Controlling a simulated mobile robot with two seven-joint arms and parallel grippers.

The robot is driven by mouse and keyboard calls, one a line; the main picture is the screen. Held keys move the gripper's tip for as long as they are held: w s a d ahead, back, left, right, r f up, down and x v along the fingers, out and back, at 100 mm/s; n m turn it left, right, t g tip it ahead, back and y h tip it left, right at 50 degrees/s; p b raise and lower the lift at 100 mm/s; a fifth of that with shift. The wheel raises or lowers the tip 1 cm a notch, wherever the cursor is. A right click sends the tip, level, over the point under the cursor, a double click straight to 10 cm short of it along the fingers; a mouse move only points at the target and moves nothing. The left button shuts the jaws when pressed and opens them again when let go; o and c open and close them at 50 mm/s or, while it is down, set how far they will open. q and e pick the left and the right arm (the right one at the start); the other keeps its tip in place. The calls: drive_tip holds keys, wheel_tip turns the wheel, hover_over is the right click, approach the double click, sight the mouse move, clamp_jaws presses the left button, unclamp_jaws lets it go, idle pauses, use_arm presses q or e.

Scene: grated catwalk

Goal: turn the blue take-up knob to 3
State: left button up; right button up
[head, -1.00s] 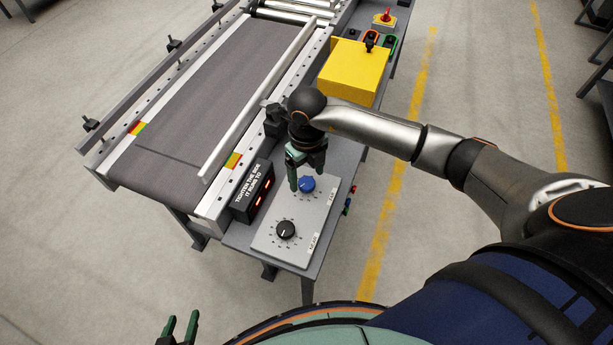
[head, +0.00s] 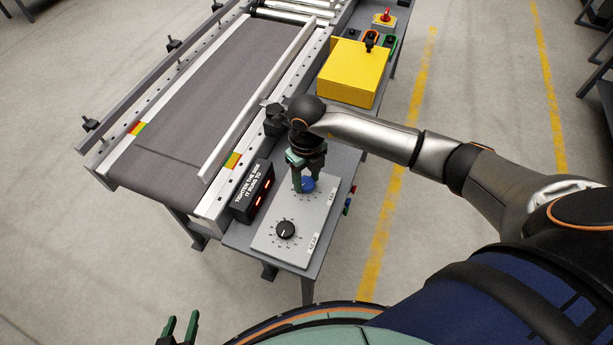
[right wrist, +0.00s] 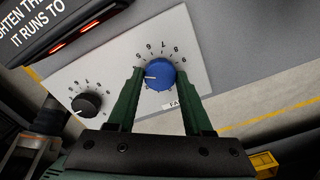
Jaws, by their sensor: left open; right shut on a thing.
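The blue knob (head: 308,185) is at the far end of a light grey plate (head: 268,241) with printed dial numbers. In the right wrist view the blue knob (right wrist: 160,74) sits between the fingertips, its white pointer line toward picture left. I cannot read the number at the pointer. My right gripper (head: 304,182) is shut on the blue knob from above; its fingers (right wrist: 160,84) reach both sides of it. My left gripper (head: 179,328) is open and empty at the bottom edge of the head view, away from the plate.
A black knob (head: 285,230) is on the plate's near end. A black display box (head: 253,191) with red lit digits stands left of the plate. The conveyor belt (head: 190,100) runs behind. A yellow box (head: 352,73) and a red switch (head: 384,17) are farther back.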

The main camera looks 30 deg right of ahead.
clamp_jaws()
use_arm(q)
drive_tip(key=shift+f+b, duration=0.25)
drive_tip(key=shift+b, duration=0.05)
use_arm(e)
drive_tip(key=shift+n, duration=0.4)
drive_tip(key=shift+n+b, duration=0.7)
drive_tip(key=shift+n, duration=0.5)
drive_tip(key=shift+n+b, duration=0.35)
drive_tip(key=shift+n, duration=0.75)
use_arm(q)
drive_tip(key=shift+w+d+f+b, duration=0.2)
drive_tip(key=shift+d+f, duration=0.15)
drive_tip(key=shift+f, duration=0.1)
drive_tip(key=shift+w+d+f+b, duration=0.15)
drive_tip(key=shift+d+f, duration=0.15)
drive_tip(key=shift+f, duration=0.15)
use_arm(e)
drive_tip(key=shift+n, duration=0.3)
use_arm(q)
drive_tip(key=shift+a, duration=0.15)
use_arm(e)
drive_tip(key=o, duration=0.9)
unclamp_jaws()
